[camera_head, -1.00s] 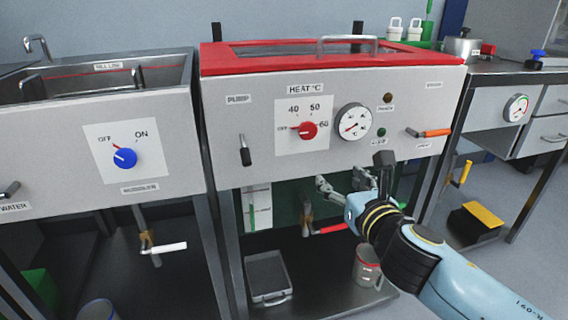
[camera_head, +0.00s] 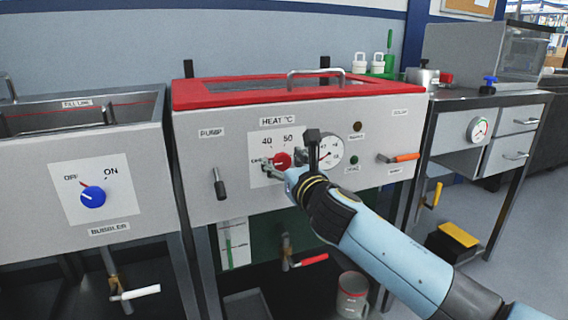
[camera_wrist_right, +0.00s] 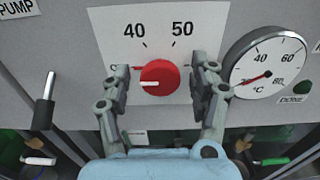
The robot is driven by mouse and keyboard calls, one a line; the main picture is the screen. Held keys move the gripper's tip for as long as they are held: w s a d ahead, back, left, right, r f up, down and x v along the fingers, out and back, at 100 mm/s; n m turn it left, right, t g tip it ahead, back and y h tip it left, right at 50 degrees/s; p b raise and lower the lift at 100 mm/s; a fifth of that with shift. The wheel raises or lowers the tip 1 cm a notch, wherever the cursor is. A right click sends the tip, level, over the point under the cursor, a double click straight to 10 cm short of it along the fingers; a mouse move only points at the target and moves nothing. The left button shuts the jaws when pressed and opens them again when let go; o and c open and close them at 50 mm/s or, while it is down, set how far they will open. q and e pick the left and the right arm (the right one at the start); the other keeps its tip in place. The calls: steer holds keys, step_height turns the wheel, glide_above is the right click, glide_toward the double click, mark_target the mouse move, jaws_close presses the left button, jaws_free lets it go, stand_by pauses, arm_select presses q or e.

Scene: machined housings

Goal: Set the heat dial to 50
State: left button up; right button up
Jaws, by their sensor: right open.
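The red heat dial (camera_head: 281,160) sits on a white plate marked 40 and 50 on the front panel of the red-topped bath (camera_head: 340,90). In the right wrist view the dial (camera_wrist_right: 159,77) shows a white pointer mark toward the left, at the OFF side. My right gripper (camera_head: 283,167) is in front of the dial. In the right wrist view its open fingers (camera_wrist_right: 163,80) stand on either side of the dial, with gaps showing. My left gripper is not in view.
A round temperature gauge (camera_head: 329,149) is close right of the dial, partly behind my wrist. A black pump lever (camera_head: 219,184) is left of it. An orange-handled lever (camera_head: 404,157) is at the right. A sink unit with a blue bubbler knob (camera_head: 93,197) stands left.

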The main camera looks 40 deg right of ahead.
steer(key=c, duration=1)
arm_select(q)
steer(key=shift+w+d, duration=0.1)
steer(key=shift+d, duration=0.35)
arm_select(e)
steer(key=shift+c, duration=0.6)
